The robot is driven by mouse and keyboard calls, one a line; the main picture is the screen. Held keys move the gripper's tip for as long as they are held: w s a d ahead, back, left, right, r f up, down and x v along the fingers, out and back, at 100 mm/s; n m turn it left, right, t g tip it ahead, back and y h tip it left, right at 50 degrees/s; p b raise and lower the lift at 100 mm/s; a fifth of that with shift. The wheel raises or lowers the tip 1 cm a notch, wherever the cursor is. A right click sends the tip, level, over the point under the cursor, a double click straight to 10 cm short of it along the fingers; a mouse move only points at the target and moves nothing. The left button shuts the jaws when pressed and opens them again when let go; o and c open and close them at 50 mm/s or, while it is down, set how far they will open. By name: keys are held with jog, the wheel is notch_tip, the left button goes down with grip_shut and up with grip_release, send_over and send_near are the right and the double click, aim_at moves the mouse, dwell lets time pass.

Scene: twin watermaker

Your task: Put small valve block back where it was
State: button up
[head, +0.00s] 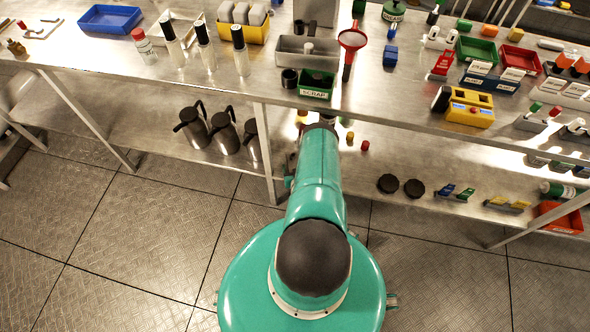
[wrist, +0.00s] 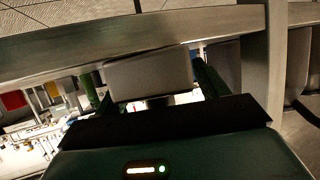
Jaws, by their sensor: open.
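My gripper (wrist: 155,92) shows in the wrist view as a dark body with two green fingers standing apart. A plain grey block-like shape (wrist: 148,74) appears between or just beyond the fingers; I cannot tell whether they touch it, or whether it is the small valve block. In the head view my arm reaches forward to the bench's front edge, and the gripper is hidden there. I cannot pick out the small valve block for certain in the head view.
The lower shelf holds several dark jugs (head: 192,126), black caps (head: 388,184) and a red tray (head: 562,216). Floor beside me is clear.

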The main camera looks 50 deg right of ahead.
jog(key=shift+r, duration=0.15)
jog(key=v, duration=1.2)
jog(key=shift+a, duration=0.1)
